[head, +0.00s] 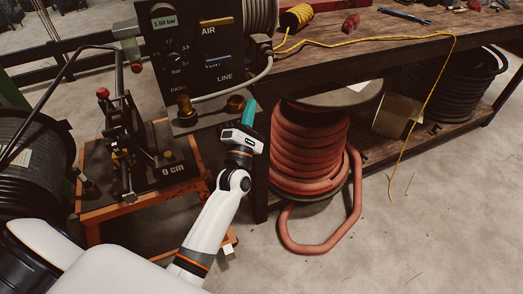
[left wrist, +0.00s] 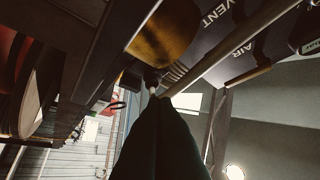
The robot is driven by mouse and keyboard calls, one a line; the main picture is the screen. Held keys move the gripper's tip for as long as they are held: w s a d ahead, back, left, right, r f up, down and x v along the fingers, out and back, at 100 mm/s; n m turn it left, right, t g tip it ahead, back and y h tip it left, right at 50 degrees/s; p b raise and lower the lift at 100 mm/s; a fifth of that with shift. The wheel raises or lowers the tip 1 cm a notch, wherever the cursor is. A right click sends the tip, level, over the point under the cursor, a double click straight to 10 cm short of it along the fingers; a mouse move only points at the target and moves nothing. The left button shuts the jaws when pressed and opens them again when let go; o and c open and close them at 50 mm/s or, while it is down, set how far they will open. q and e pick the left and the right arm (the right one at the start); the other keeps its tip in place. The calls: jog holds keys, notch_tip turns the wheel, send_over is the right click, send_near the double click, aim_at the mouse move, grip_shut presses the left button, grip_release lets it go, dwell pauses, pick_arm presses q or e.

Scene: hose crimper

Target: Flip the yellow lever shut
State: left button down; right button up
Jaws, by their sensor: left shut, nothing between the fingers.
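The yellow lever (head: 217,21) lies roughly level across the black panel (head: 172,50), just above the word AIR. In the left wrist view a tan-yellow bar beside AIR (left wrist: 248,76) looks like the same lever. My left gripper (head: 249,112) has teal fingertips and is shut and empty. It is at the panel's lower right, well below the lever and close to a brass fitting (head: 235,103). Its dark fingers fill the lower middle of the left wrist view (left wrist: 160,115). Whether it touches the fitting I cannot tell. My right gripper is not in view.
A grey hose (head: 240,86) curves along the panel's lower right. A workbench (head: 350,35) stands to the right, with a red hose coil (head: 308,150) below. Open floor lies at front right.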

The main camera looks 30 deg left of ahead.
pick_arm(q)
jog(key=d+f+m+g+h, duration=0.3)
jog(key=f+m, duration=0.4)
jog(key=f, duration=0.6)
jog(key=shift+s+d+m+g+h+p, duration=0.3)
jog(key=shift+s+d+m+h, duration=0.15)
jog(key=shift+h, duration=0.25)
jog(key=s+d+f+m+g+h+p, duration=0.15)
jog(key=s+f+m+g, duration=0.55)
jog(key=f, duration=0.8)
jog(key=s+d+f+m+g+h, duration=0.15)
jog(key=s+f+m, duration=0.25)
jog(key=s+f, duration=0.85)
jog(key=s+f+m+g, duration=0.3)
jog(key=s+f, duration=0.2)
jog(key=s, duration=0.4)
jog(key=s+f+m+g+y+p, duration=0.1)
jog(key=s+f+m+g, duration=0.2)
jog(key=s, duration=0.7)
jog(key=s+a+f+m+g, duration=0.1)
jog(key=s+f+m+g, duration=0.2)
jog(key=s+f, duration=0.4)
jog(key=s+m, duration=0.1)
jog(key=s, duration=0.2)
jog(key=shift+s+f+m+g+y+p, duration=0.25)
jog(key=shift+f+m+g+y+p, duration=0.05)
jog(key=shift+m+g+p, duration=0.05)
jog(key=shift+w+a, duration=0.1)
jog(key=shift+w, duration=0.1)
